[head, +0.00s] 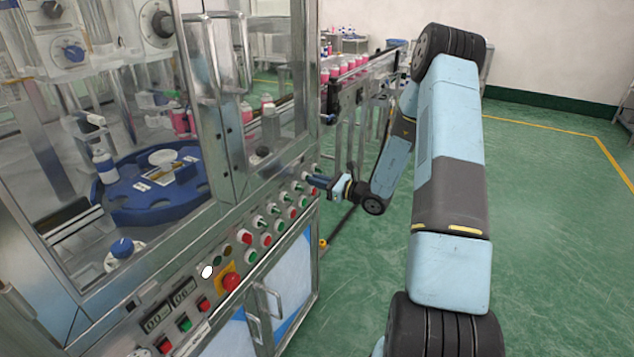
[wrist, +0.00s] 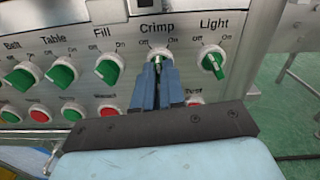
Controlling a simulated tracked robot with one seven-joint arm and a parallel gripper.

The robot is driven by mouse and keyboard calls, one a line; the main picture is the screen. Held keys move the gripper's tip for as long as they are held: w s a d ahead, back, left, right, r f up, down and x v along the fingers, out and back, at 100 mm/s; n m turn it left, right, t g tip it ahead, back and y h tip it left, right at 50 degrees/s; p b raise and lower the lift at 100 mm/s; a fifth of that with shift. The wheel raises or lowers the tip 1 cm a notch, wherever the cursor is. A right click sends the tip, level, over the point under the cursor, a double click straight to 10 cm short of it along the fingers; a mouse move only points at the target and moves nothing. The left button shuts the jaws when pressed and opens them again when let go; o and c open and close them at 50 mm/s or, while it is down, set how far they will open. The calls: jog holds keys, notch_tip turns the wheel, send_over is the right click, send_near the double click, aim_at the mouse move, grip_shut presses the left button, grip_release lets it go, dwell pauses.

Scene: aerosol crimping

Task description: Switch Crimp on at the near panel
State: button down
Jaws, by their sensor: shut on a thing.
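The near panel (head: 262,233) runs along the machine's front, with rows of knobs and buttons. In the wrist view the Crimp knob (wrist: 158,58) sits below its label, with Off at its left and On at its right. My gripper (wrist: 157,68) has its two blue fingers closed around this knob from the front. The fingers hide most of the knob, so I cannot tell its exact setting. In the head view my gripper (head: 318,181) reaches the right end of the panel.
The green Light knob (wrist: 212,62) is close to the right of the fingers, and the Fill knob (wrist: 108,69) is to the left. Red buttons, one (wrist: 195,101) partly hidden, lie below. A red emergency button (head: 231,282) is further left. Green floor is open at right.

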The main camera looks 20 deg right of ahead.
jog(key=shift+w+m, duration=0.1)
jog(key=shift+m, duration=3.5)
jog(key=c, duration=1.2)
grip_release()
jog(key=shift+d, duration=0.1)
jog(key=v, duration=1.3)
jog(key=shift+s+d, duration=0.25)
jog(key=shift+s, duration=0.05)
